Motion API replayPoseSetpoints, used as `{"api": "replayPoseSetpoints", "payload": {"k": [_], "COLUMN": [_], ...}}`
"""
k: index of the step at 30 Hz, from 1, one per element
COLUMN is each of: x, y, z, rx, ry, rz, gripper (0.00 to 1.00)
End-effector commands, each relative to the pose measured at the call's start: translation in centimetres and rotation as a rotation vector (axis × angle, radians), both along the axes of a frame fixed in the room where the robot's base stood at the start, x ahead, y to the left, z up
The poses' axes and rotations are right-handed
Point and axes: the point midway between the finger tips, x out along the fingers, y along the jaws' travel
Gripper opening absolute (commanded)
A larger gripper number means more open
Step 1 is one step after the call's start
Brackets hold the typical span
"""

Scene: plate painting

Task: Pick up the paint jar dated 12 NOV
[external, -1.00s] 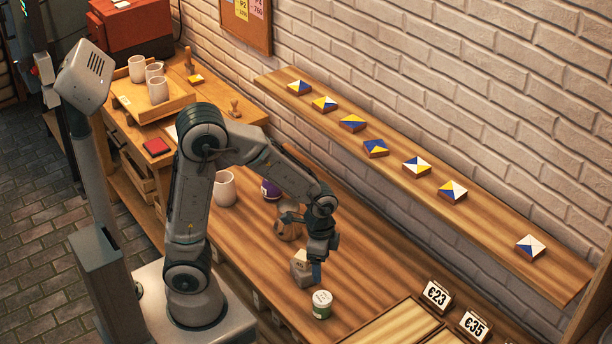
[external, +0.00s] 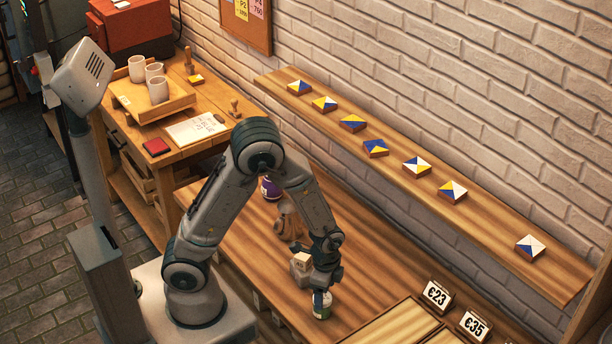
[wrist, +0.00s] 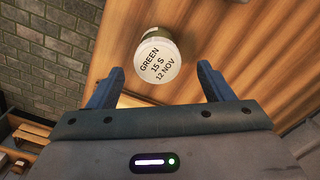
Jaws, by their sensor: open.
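The paint jar dated 12 NOV (wrist: 158,60) stands on the bench in the wrist view. Its white lid reads GREEN, 15 S, 12 NOV. In the external view the jar (external: 321,309) shows a white top and green side near the bench's front edge, partly covered by my gripper. My gripper (wrist: 160,82) is open, its two dark fingers apart on either side of the jar's lower part in the picture. The jar lies just beyond the fingertips in the wrist view. I cannot tell whether a finger touches it.
A purple jar (external: 271,188) stands farther back on the wooden bench (external: 235,232). Price signs (external: 437,295) and wooden trays (external: 405,325) lie to the right. A shelf (external: 490,215) with several tiles runs along the wall. A brown round object stands behind my wrist.

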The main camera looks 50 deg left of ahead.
Motion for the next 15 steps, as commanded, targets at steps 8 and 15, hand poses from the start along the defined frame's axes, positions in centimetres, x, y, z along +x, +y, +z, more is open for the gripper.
{"api": "replayPoseSetpoints", "payload": {"k": [8,15], "x": [-0.5,-0.5], "y": [0.4,0.3], "z": [-3.3,-4.9], "rx": [0.003,0.000], "ry": [0.004,0.001], "rz": [0.001,0.001], "gripper": [0.74,0.74]}}
